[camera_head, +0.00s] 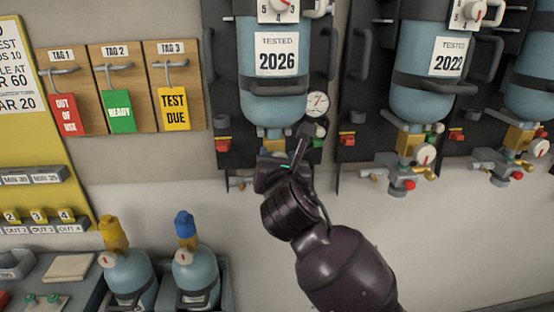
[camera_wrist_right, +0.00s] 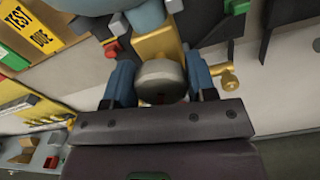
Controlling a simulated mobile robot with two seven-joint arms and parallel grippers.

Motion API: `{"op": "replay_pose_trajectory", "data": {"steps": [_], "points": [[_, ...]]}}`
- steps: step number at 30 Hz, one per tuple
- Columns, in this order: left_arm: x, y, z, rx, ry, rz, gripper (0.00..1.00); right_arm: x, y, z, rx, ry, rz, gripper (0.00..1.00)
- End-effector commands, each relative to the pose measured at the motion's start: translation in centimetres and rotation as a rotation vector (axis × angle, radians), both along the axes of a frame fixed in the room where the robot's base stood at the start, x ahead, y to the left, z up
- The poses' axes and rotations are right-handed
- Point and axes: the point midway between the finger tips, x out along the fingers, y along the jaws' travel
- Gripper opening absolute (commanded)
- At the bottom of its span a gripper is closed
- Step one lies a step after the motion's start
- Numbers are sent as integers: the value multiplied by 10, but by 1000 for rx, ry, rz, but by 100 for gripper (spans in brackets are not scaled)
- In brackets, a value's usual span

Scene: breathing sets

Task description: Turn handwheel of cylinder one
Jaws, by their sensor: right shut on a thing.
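The leftmost wall cylinder (camera_head: 275,108) is blue, hangs upright and bears a label reading TESTED 2026. My right gripper (camera_head: 274,166) is at the valve below its lower end and hides most of that valve in the head view. In the right wrist view, the handwheel (camera_wrist_right: 160,80) is a grey round knob below a brass valve body (camera_wrist_right: 157,44). The blue fingers of my right gripper (camera_wrist_right: 161,84) stand one on each side of the handwheel and are shut on it. My left gripper is not in view.
A pressure gauge (camera_head: 317,103) and a red knob (camera_head: 223,144) flank the valve. More cylinders, one labelled 2022 (camera_head: 447,57), hang to the right. Tags hang on a wooden board (camera_head: 113,54) at left. Two small blue bottles (camera_head: 196,273) stand below. The wall at lower right is bare.

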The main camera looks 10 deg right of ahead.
Motion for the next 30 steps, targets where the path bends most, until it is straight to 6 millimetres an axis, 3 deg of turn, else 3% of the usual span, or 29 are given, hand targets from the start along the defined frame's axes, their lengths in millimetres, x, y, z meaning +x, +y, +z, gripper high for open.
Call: {"op": "replay_pose_trajectory", "data": {"steps": [10, 25, 26, 30], "points": [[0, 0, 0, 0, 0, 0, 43, 0, -1, -1, 143, 2, 1, 28], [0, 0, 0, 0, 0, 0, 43, 0, -1, -1, 165, 2, 1, 28], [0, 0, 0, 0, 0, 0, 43, 0, -1, -1, 165, 2, 1, 53], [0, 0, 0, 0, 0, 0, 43, 0, -1, -1, 164, 1, 1, 74]]}}
